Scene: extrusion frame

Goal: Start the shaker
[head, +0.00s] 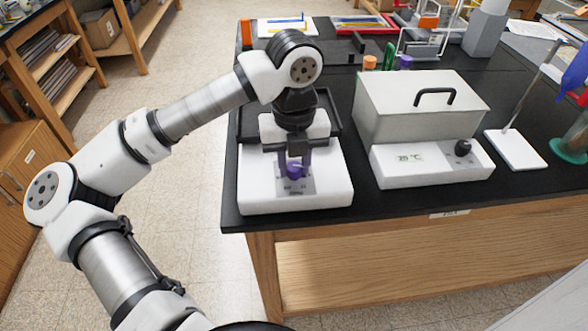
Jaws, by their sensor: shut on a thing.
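The shaker (255,193) is a white box near the left front corner of the black bench, with a dark tray (333,115) on its top. Its front has a grey panel with a small display and a purple knob (296,170). My gripper (295,168) reaches down in front of the shaker, with its purple-toned fingers at the knob, shut on it. My arm and wrist hide the middle of the tray and part of the shaker's top. The display text is too small to read.
A lidded grey water bath (410,110) with a dark knob stands to the right of the shaker. Beyond it is a stand with a white base (515,150). Orange and purple capped items (370,62) sit behind. The bench's front edge (400,214) is close to the shaker.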

